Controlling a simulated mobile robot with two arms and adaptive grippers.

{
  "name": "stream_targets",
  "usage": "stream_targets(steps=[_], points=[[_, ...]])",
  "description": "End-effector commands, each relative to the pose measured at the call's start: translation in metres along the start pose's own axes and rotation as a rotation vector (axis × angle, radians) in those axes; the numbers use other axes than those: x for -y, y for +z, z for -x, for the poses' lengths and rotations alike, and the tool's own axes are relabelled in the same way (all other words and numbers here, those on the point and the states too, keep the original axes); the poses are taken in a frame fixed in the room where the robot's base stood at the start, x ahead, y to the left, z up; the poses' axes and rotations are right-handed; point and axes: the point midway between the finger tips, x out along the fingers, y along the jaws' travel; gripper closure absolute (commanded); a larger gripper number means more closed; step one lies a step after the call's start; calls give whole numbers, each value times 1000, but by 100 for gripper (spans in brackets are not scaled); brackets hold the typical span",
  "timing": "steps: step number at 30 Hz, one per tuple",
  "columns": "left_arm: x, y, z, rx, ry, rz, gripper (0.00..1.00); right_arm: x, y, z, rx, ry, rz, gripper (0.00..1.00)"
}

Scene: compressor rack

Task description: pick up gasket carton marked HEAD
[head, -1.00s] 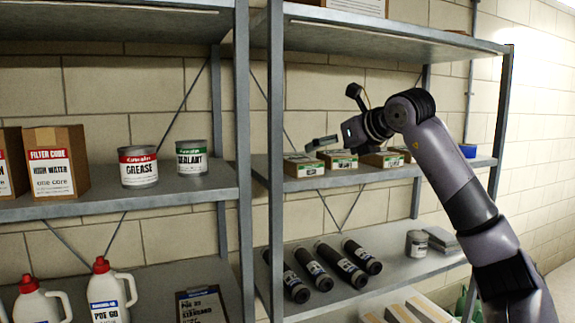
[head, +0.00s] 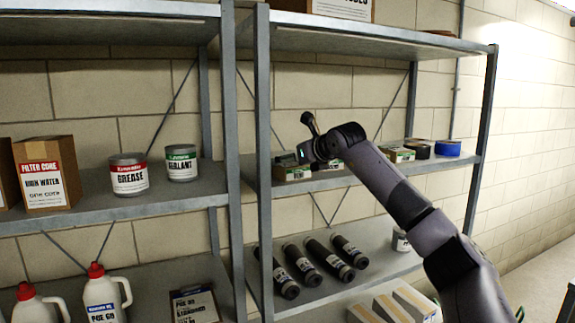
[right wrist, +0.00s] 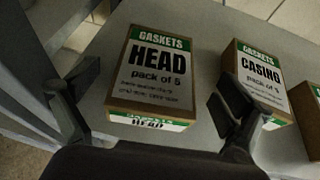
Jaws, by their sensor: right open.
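The gasket carton marked HEAD (right wrist: 152,75) is a brown box with a green and white label, lying on the shelf in the right wrist view. In the head view the leftmost carton (head: 292,173) appears to be the same one; its print is too small to read there. My right gripper (right wrist: 152,103) is open, with one finger on each side of the carton's near end. The right finger lies between it and the carton marked CASING (right wrist: 258,82), overlapping the CASING carton's edge in the picture. I cannot tell whether the fingers touch either carton. My left gripper is not in view.
Another carton (head: 398,155) and tape rolls, one blue (head: 447,148), sit farther right on the same shelf (head: 350,180). A grey rack post (head: 264,150) stands close left of the cartons. Dark tubes (head: 330,258) lie on the shelf below.

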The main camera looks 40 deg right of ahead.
Motion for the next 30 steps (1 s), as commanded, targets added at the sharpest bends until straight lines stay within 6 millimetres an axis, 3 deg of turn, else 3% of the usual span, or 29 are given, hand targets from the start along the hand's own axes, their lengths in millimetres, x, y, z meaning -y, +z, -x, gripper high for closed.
stream_targets(steps=[1, 7, 16, 30], points=[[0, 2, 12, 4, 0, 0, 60, -2, 5, -7, -5, 1, 0, 3], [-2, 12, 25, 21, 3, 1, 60, -2, 4, -32, -2, 1, 0, 3], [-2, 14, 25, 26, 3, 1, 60, -2, 1, -37, 0, 1, 1, 3], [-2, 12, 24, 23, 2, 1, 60, -2, 1, -37, -2, 1, 0, 35]])
